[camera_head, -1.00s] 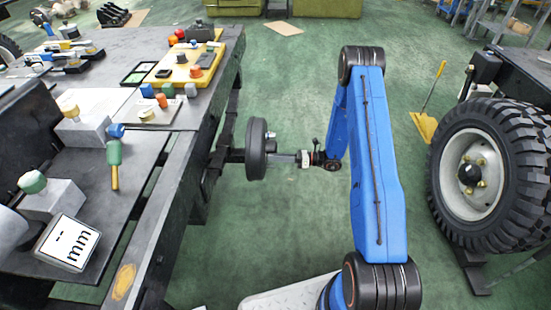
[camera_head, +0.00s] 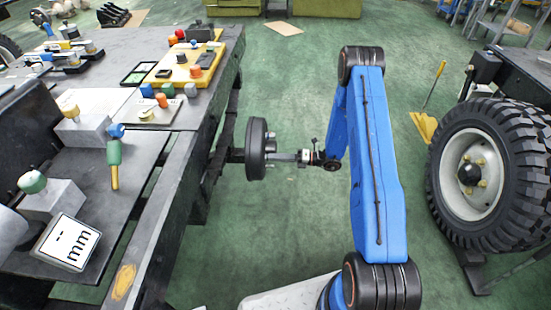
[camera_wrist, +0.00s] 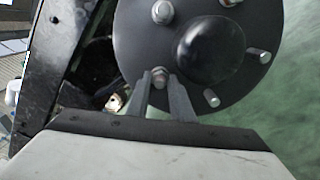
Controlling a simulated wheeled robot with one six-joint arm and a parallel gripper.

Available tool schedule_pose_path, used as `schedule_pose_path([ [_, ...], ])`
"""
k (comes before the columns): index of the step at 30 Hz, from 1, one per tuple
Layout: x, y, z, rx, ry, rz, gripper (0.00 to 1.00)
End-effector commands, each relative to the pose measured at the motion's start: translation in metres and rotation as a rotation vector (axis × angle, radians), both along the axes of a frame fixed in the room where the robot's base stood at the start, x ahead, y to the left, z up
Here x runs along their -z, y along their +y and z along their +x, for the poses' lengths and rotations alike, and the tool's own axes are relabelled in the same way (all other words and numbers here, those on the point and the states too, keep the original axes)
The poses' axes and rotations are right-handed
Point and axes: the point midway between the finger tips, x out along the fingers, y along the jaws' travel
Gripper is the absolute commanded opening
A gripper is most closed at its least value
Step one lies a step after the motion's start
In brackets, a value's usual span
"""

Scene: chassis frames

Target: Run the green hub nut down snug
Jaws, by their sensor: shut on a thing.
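The dark round hub (camera_head: 256,148) is on the side of the workbench, with its face to the right. In the wrist view the hub face (camera_wrist: 150,35) shows a black domed centre (camera_wrist: 211,50) and several studs around it. My gripper (camera_head: 278,157) reaches it from the right. In the wrist view its two grey fingers are closed around a small greyish nut or stud end (camera_wrist: 158,77) low on the hub face. No green shows on it, so I cannot tell whether it is the green nut. The fingers partly hide it.
The workbench (camera_head: 150,225) with small parts and a yellow tray (camera_head: 207,62) is on the left. A big tyre (camera_head: 520,180) on a wheel stands at the right. The green floor (camera_head: 280,220) around the hub is clear.

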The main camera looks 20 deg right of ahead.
Motion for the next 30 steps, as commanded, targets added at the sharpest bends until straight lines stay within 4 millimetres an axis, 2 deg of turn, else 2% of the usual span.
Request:
schedule_pose_path([
  [11,0.000,-0.002,0.001,0.004,0.002,0.000,0.00],
  [12,0.000,-0.002,0.001,0.004,0.002,0.000,0.30],
  [13,0.000,-0.002,0.001,0.004,0.002,0.000,0.38],
  [14,0.000,-0.002,0.001,0.003,0.002,0.000,0.40],
  [23,0.000,-0.002,0.000,0.001,0.001,0.000,0.40],
  [26,0.000,-0.007,-0.001,0.002,0.001,0.000,0.40],
  [30,0.000,-0.025,-0.007,0.004,0.001,0.001,0.40],
])
